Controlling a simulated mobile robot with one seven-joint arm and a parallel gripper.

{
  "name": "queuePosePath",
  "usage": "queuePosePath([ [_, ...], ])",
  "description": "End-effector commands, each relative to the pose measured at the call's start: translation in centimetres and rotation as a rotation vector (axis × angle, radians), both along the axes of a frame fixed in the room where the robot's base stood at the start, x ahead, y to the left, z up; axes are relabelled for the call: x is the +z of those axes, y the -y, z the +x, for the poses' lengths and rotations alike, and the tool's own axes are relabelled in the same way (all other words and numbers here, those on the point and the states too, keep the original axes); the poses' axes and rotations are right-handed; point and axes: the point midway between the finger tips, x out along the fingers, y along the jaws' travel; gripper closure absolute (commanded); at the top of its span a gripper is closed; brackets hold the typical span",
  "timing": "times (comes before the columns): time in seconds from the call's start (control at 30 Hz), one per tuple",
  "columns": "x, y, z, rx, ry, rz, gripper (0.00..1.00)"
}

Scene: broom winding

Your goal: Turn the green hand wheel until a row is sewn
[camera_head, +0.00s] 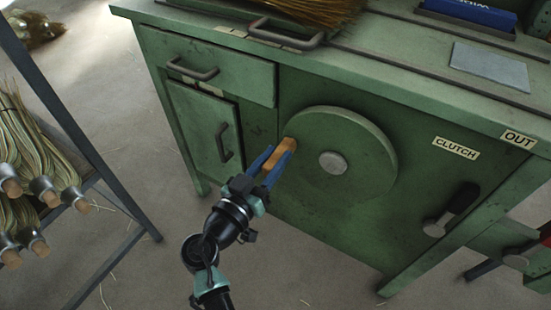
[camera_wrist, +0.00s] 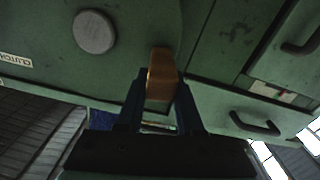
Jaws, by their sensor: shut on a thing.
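The green hand wheel (camera_head: 345,165) is a round disc on the front of the green cabinet, with a grey hub (camera_head: 333,162) at its middle. A wooden handle (camera_head: 279,154) sticks out near the wheel's left rim. My gripper (camera_head: 277,160) has its blue fingers closed around this handle. In the wrist view the handle (camera_wrist: 162,72) stands between the two fingers, and the hub (camera_wrist: 94,32) shows to its left. The handle's end between the fingers is partly hidden by them.
A black clutch lever (camera_head: 455,207) sits right of the wheel under a CLUTCH label. A drawer handle (camera_head: 193,71) and a door handle (camera_head: 223,142) project on the left. A rack with bristle bundles (camera_head: 40,190) stands at far left. Straw bristles (camera_head: 318,10) lie on top.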

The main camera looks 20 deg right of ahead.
Motion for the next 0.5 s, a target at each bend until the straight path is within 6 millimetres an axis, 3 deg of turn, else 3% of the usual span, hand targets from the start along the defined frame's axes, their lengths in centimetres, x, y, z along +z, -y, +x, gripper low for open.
queuePosePath([
  [0.03, -1.7, -0.1, -0.1, -0.001, -0.046, -0.021, 1.0],
  [0.5, -6.2, 0.3, -0.7, -0.002, -0.399, -0.292, 1.0],
])
